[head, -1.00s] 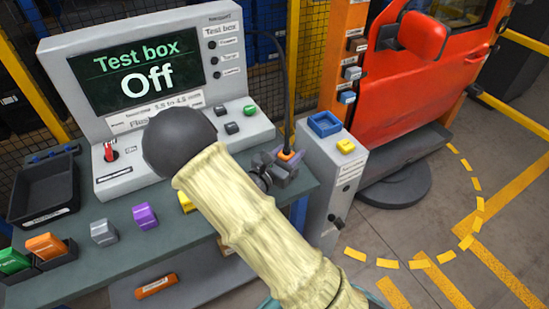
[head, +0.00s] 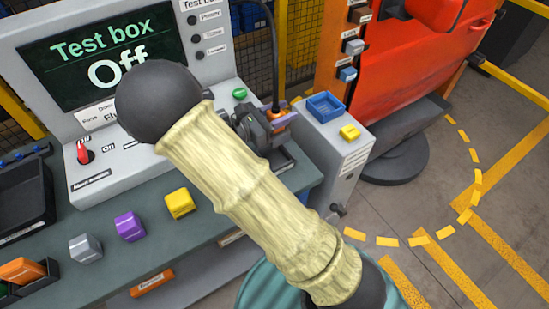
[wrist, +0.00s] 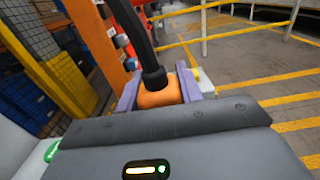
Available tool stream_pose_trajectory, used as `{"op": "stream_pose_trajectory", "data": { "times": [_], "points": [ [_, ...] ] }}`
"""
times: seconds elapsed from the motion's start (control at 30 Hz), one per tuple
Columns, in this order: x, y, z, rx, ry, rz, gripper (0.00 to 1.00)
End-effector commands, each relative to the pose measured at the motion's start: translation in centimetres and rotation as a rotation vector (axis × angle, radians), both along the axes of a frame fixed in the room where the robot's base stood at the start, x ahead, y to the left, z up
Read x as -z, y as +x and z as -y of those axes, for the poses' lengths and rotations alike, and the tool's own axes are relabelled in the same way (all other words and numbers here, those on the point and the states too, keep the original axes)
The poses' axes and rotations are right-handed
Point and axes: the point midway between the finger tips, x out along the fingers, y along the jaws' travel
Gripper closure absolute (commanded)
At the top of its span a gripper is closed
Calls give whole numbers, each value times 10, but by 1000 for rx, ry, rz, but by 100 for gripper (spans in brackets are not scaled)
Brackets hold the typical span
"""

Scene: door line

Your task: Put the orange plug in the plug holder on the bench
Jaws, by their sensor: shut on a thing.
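The orange plug (wrist: 160,94), with a black cable rising from its top, sits between the two purple fingers of my gripper (wrist: 158,97) in the wrist view. In the head view my gripper (head: 283,117) is at the bench's right end, beside the test box, and is shut on the plug (head: 276,112). My pale arm covers part of the gripper and bench there. I cannot clearly make out the plug holder; a dark piece shows on the bench (head: 225,215) just below the gripper, partly hidden.
The test box (head: 100,75) reads Off. Yellow (head: 180,203), purple (head: 130,227) and grey (head: 85,249) blocks stand along the bench front. A grey pedestal with a blue tray (head: 326,107) stands right of the bench. A red door (head: 410,75) hangs behind it.

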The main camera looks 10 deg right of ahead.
Motion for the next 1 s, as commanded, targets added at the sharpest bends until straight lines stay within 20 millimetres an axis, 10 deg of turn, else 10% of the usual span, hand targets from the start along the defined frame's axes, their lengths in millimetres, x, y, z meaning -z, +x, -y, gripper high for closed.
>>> {"op": "stream_pose_trajectory", "data": {
  "times": [1.0],
  "points": [
    [78, 0, 1, 0, -4, -3, 96]
  ]
}}
